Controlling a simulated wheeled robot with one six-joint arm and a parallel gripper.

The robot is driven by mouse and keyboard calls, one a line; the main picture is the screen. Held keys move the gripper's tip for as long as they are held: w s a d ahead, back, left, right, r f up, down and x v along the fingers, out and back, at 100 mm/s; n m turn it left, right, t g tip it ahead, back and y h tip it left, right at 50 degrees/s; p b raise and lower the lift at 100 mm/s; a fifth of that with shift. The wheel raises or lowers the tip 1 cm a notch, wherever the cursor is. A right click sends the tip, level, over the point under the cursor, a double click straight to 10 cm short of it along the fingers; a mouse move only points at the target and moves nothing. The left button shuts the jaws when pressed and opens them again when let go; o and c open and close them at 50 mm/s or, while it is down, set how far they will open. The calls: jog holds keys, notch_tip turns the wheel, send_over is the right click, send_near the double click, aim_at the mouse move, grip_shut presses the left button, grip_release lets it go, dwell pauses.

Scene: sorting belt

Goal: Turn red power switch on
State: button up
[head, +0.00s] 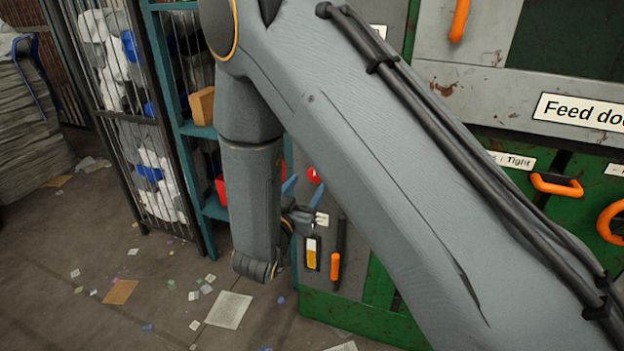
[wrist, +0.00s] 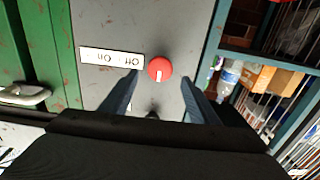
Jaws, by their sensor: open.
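The red power switch (wrist: 160,69) is a round knob with a white mark, on a grey panel (wrist: 185,25). A white label reading "Off - On" (wrist: 112,58) is beside it, upside down in the wrist view. In the head view the red switch (head: 314,175) shows partly at the edge of my arm. My gripper (wrist: 160,88) is open, with one blue finger on each side below the knob in the wrist view. The knob shows between the finger lines, and I cannot tell whether they touch it. In the head view my gripper (head: 290,186) is partly hidden by my arm.
A green cabinet (wrist: 35,50) with a handle is left of the panel in the wrist view. A teal shelf (wrist: 235,55) with bottles and boxes stands at right. In the head view an orange lever (head: 335,265) sits below the switch. Scraps litter the floor.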

aim_at(314, 175)
jog(key=shift+x, duration=2)
